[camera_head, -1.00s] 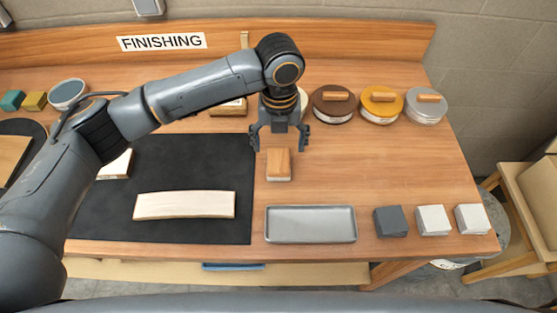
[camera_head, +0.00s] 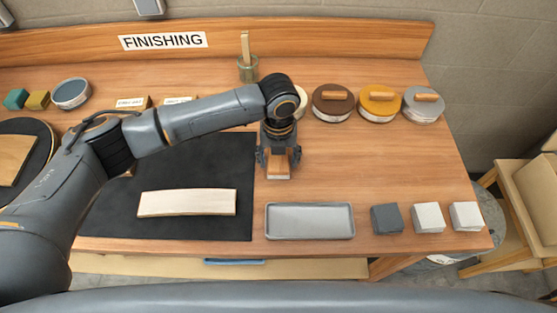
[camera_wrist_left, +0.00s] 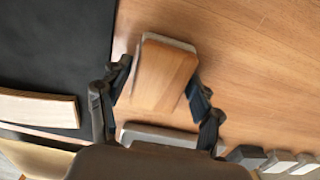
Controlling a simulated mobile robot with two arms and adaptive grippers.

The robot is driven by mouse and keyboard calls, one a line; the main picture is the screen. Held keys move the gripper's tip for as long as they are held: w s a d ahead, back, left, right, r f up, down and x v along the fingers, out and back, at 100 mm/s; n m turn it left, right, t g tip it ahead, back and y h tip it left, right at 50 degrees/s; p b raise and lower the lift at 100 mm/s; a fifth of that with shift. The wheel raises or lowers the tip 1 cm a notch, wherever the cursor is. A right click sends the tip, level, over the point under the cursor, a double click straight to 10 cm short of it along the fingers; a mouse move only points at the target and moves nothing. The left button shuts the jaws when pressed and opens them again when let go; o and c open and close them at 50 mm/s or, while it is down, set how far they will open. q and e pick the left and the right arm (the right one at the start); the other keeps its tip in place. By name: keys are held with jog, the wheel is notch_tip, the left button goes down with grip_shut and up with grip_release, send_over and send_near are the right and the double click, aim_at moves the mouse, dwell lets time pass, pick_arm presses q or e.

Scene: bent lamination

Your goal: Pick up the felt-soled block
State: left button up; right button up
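The felt-soled block (camera_head: 279,172) is a small wooden block with a pale grey sole. It stands on the bench just right of the black mat (camera_head: 200,160). My left gripper (camera_head: 279,158) is low over it, partly hiding it in the head view. In the left wrist view the block (camera_wrist_left: 163,78) lies between the two fingers (camera_wrist_left: 160,80), which are close to its sides. The fingers look open, with little gap left; whether one touches the block is hard to tell. My right gripper is not in view.
A pale bent wooden strip (camera_head: 187,203) lies on the mat. A metal tray (camera_head: 310,221) and several stacked pads (camera_head: 428,218) are along the front edge. Round tins (camera_head: 379,104) with wooden handles stand at the back. The bench right of the block is clear.

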aim_at(278, 158)
pick_arm(q)
jog(key=c, duration=0.7)
jog(key=shift+o, duration=0.2)
jog(key=shift+r, duration=0.45)
notch_tip(278, 158, up, 2)
jog(key=shift+w+r+b, duration=0.1)
jog(key=shift+r+b, duration=0.05)
jog(key=shift+b, duration=0.2)
jog(key=s+d+r, duration=0.1)
jog(key=s+r+b, duration=0.1)
jog(key=r, duration=0.1)
jog(key=s+d+r, duration=0.1)
jog(key=s+r, duration=0.1)
jog(key=shift+d+r+b, duration=0.1)
jog(key=shift+d+b, duration=0.2)
jog(key=s+d+r+b, duration=0.2)
jog(key=s+d+r, duration=0.2)
jog(key=s, duration=0.4)
jog(key=shift+d+r, duration=0.35)
jog(key=shift+d, duration=0.1)
